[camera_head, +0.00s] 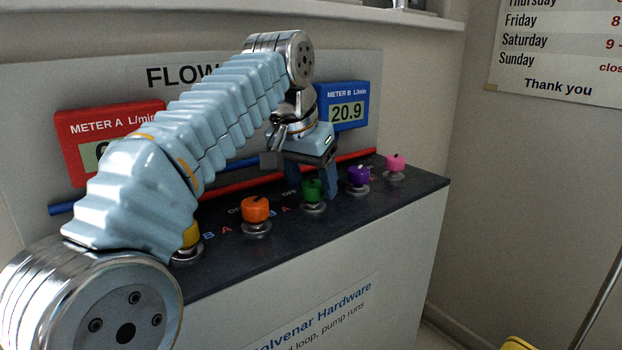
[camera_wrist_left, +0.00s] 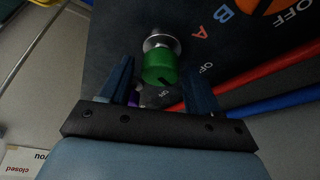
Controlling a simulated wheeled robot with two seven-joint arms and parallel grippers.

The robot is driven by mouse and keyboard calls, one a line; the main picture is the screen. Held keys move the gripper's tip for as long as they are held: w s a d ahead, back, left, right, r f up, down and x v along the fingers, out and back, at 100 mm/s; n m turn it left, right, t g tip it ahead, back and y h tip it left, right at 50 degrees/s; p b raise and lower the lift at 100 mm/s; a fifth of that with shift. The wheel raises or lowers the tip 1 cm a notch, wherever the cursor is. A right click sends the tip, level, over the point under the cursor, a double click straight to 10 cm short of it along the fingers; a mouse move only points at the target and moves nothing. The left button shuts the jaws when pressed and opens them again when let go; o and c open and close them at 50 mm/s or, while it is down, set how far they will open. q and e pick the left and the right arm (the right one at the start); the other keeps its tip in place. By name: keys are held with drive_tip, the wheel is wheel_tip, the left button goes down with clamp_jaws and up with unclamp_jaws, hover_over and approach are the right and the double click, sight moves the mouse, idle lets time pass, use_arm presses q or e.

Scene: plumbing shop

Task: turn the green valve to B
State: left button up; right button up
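The green valve (camera_head: 313,190) is a round knob on a metal stem on the dark counter, between the orange and purple knobs. It also shows in the left wrist view (camera_wrist_left: 159,66), with a dark mark on its face; which letter it points to I cannot tell. My left gripper (camera_head: 312,186) reaches down over it from behind, with blue fingers on either side. In the left wrist view, the fingers (camera_wrist_left: 159,82) stand apart with gaps beside the knob, so the gripper is open and not clamped on it. My right gripper is out of view.
An orange knob (camera_head: 255,210), a purple knob (camera_head: 358,175), a pink knob (camera_head: 395,163) and a partly hidden yellow knob (camera_head: 191,236) line the counter (camera_head: 420,184). Blue METER B (camera_head: 342,106) reads 20.9. Red METER A (camera_head: 100,122) is partly covered by my left arm.

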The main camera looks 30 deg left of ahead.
use_arm(q)
drive_tip(key=c, duration=0.9)
drive_tip(key=shift+o, duration=0.2)
drive_tip(key=shift+a+m, duration=0.1)
drive_tip(key=shift+m, duration=0.3)
drive_tip(key=shift+m+h, duration=0.3)
drive_tip(key=shift+a+r+m+h, duration=0.1)
drive_tip(key=shift+m+h, duration=0.2)
drive_tip(key=shift+m, duration=0.4)
drive_tip(key=m+h+p, duration=0.1)
drive_tip(key=m+p, duration=0.1)
drive_tip(key=m, duration=0.1)
drive_tip(key=shift+r+p, duration=0.1)
drive_tip(key=shift+p, duration=0.25)
drive_tip(key=shift+w+m+g+h+p, duration=0.1)
drive_tip(key=shift+m+g+h+p, duration=0.3)
drive_tip(key=shift+m, duration=0.5)
